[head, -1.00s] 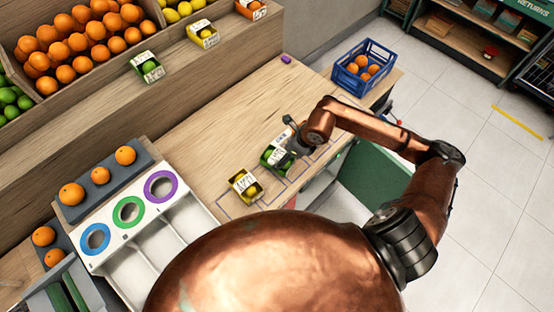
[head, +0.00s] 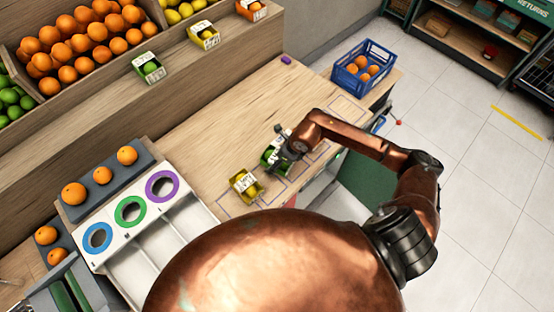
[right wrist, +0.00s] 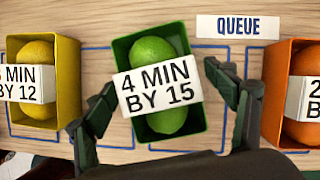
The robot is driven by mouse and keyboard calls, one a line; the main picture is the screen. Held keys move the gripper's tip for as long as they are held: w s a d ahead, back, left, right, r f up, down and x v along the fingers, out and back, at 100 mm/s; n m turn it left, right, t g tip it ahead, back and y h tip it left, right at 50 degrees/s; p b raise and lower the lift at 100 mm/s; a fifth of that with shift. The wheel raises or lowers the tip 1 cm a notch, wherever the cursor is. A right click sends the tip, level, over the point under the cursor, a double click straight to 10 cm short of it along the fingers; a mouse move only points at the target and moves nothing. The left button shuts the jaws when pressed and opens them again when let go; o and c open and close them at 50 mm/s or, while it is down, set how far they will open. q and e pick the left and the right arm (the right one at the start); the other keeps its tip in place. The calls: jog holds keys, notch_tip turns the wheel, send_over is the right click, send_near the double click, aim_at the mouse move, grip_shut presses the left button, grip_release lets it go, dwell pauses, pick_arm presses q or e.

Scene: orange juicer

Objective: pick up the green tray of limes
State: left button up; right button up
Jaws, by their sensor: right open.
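The green tray of limes (right wrist: 126,57) is in the middle of the right wrist view. It holds two limes under a white label reading "4 MIN BY 15". In the head view the tray (head: 268,160) sits on the wooden counter, partly covered by my right gripper (head: 284,148). In the right wrist view the right gripper (right wrist: 163,92) is open, with one finger on each side of the tray. Gaps show between the fingers and the tray walls. My left gripper is not in view.
A yellow tray (right wrist: 68,90) stands left of the green tray, and an orange tray (right wrist: 272,85) stands right, close outside the fingers. A "QUEUE" sign (right wrist: 238,27) lies behind. A blue crate of oranges (head: 340,77) stands at the counter's far end.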

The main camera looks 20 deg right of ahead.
jog(key=shift+f+b, duration=0.25)
jog(key=shift+b, duration=0.05)
jog(key=shift+c, duration=0.3)
jog(key=c, duration=1.4)
jog(key=shift+c, duration=0.2)
jog(key=shift+r, duration=0.15)
